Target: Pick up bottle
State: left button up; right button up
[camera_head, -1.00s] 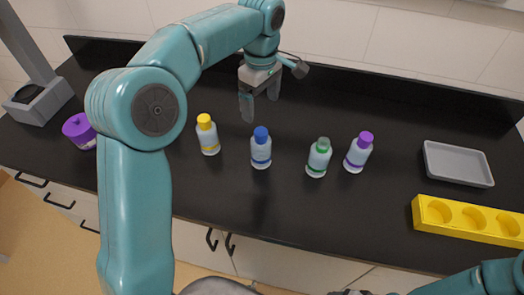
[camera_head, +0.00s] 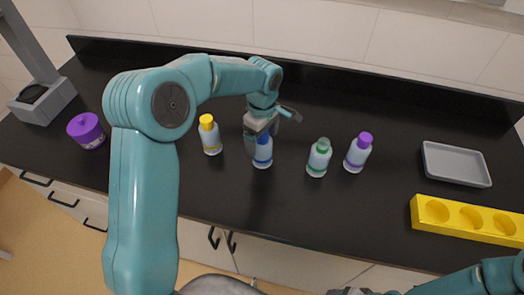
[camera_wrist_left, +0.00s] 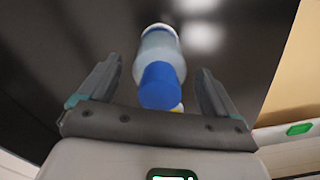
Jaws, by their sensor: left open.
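The blue-capped bottle (camera_head: 263,157) stands upright on the black counter, its cap partly hidden by my left gripper in the head view. My left gripper (camera_head: 257,142) is open and has come down over this bottle. In the left wrist view the blue-capped bottle (camera_wrist_left: 160,65) lies between the two spread fingers of my left gripper (camera_wrist_left: 158,85), with a gap on both sides. A yellow-capped bottle (camera_head: 211,138), a green-capped bottle (camera_head: 319,160) and a purple-capped bottle (camera_head: 357,155) stand upright on the counter. My right gripper is not in view.
A yellow rack with round holes (camera_head: 425,213) and a grey tray (camera_head: 455,164) are at the right. The black counter (camera_head: 350,225) has clear room in front of the bottles.

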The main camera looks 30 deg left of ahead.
pick_arm(q)
jog(key=c, duration=1.7)
jog(key=shift+o, duration=0.2)
jog(key=shift+r, duration=0.1)
notch_tip(320, 180, up, 20)
jog(key=shift+f, duration=0.2)
